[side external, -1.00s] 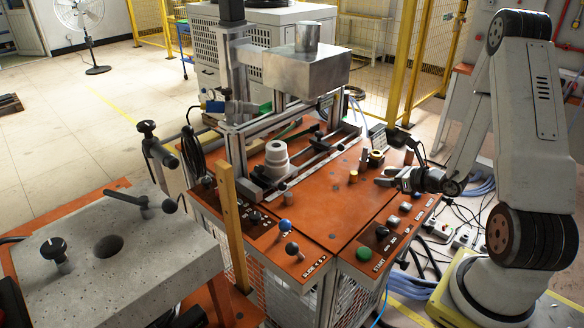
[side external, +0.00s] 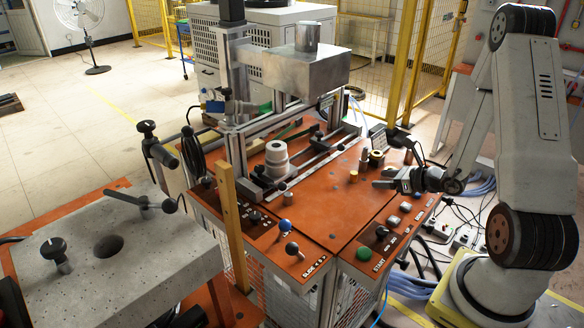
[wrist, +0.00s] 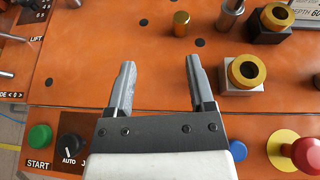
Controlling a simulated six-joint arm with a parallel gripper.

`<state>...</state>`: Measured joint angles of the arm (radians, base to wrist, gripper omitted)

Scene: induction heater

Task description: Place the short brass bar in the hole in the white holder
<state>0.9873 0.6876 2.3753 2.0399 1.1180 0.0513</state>
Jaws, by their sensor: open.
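The short brass bar (side external: 354,176) stands upright on the orange table top, left of my gripper in the side view. In the wrist view the brass bar (wrist: 181,24) is beyond my fingertips, apart from them. My gripper (side external: 382,178) is open and empty, held low over the right part of the table; its two spread fingers (wrist: 160,62) show in the wrist view with bare table between them.
The red stop button (wrist: 304,154) and green start button (wrist: 39,136) line the near panel. A metal press head (side external: 306,72) overhangs the rails.

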